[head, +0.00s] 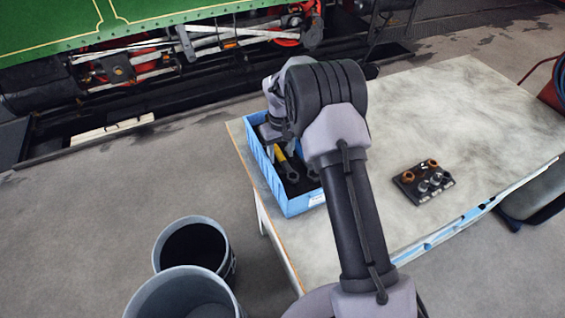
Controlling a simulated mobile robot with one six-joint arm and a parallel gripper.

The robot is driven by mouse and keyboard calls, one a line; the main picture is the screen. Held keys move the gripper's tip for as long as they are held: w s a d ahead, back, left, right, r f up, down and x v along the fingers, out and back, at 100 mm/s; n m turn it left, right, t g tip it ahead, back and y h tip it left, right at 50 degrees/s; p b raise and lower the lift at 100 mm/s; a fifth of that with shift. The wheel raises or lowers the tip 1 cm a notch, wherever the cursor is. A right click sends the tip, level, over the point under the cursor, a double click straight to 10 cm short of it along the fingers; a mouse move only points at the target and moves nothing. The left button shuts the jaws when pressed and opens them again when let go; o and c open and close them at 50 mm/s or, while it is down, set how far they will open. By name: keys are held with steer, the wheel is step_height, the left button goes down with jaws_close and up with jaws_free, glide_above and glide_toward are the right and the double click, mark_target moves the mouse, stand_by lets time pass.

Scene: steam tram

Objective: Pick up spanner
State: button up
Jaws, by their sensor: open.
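A blue bin (262,172) stands at the table's left edge with tools lying in it. A dark grey spanner-like tool (292,176) with a rounded end lies in the bin, partly hidden by my arm. A yellow piece (279,154) shows close beside it; I cannot tell whether it is part of the same tool. My gripper (270,146) points down over the far part of the bin, open. My wrist hides much of it, and its fingertips are hard to make out. I cannot tell whether it touches any tool.
The pale table (440,110) is mostly clear. A dark tray of small fittings (423,182) lies right of my arm. Two grey buckets (197,222) stand on the floor at left. The green tram (130,25) is at the back, a red thing (552,88) at right.

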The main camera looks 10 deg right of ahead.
jaws_close()
stand_by(0.3)
